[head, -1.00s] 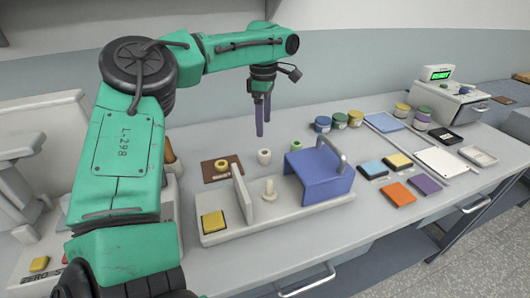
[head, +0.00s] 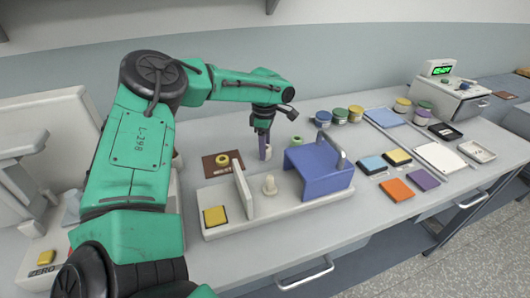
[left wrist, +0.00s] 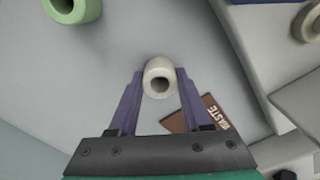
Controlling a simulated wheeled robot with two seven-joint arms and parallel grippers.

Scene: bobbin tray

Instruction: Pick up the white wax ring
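The white wax ring (left wrist: 159,78) stands on the table between the two purple fingers of my left gripper (left wrist: 160,72) in the left wrist view. The fingers are open, one on each side of it, with little space between; I cannot tell whether they touch it. In the head view my left gripper (head: 263,146) points down at the table and the ring (head: 268,152) is mostly hidden behind its fingers. My right gripper is not in view.
A green ring (head: 295,142) stands to the right. A pale fixture (head: 285,203) with a blue bracket (head: 323,180) and an upright plate is in front. Several jars stand at the back.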

